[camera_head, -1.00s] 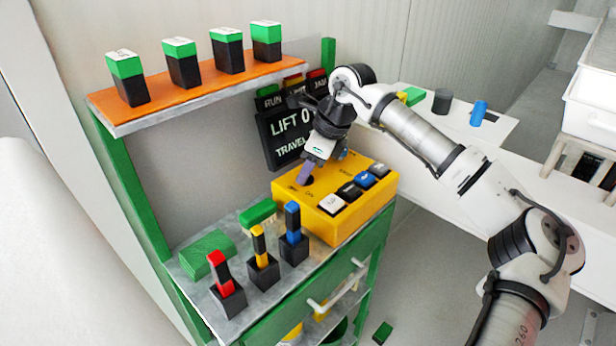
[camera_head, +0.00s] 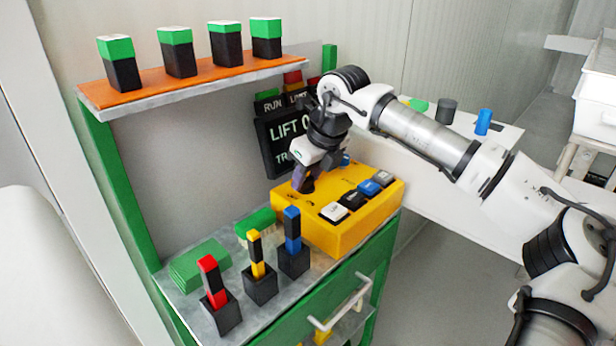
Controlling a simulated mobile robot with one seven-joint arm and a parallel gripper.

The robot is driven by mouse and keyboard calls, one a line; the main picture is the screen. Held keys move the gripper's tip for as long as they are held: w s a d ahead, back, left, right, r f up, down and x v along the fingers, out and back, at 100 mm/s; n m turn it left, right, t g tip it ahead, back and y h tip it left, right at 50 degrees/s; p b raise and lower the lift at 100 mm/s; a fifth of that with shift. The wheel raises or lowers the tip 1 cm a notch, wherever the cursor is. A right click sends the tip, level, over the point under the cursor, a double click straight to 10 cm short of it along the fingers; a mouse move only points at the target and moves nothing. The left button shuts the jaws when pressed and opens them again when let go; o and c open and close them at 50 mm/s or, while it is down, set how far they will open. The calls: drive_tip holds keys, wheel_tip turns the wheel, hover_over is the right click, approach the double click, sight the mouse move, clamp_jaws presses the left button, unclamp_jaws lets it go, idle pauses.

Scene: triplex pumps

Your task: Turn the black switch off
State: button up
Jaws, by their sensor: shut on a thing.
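A yellow control box (camera_head: 345,238) stands at the right end of the green shelf unit's metal top. A small black switch (camera_head: 308,187) sits on the left part of its top face and is mostly hidden by my gripper. My gripper (camera_head: 302,180) points down onto this spot, with its dark purple-grey fingers shut around the switch. Which way the switch is set cannot be seen. To the right on the box is a row of white (camera_head: 334,212), black (camera_head: 352,200), blue (camera_head: 369,187) and grey (camera_head: 383,178) buttons.
Red (camera_head: 212,280), yellow (camera_head: 257,262) and blue (camera_head: 292,240) levers stand in black bases left of the box. A dark LIFT sign (camera_head: 285,140) is behind my gripper. Several green-topped black blocks line the orange shelf (camera_head: 200,80). A drawer handle (camera_head: 345,300) juts out in front.

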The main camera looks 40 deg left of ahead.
drive_tip(key=o, duration=0.7)
drive_tip(key=v, duration=1.4)
drive_tip(key=shift+b, duration=0.4)
drive_tip(key=shift+s+d+f, duration=0.1)
drive_tip(key=shift+f, duration=0.05)
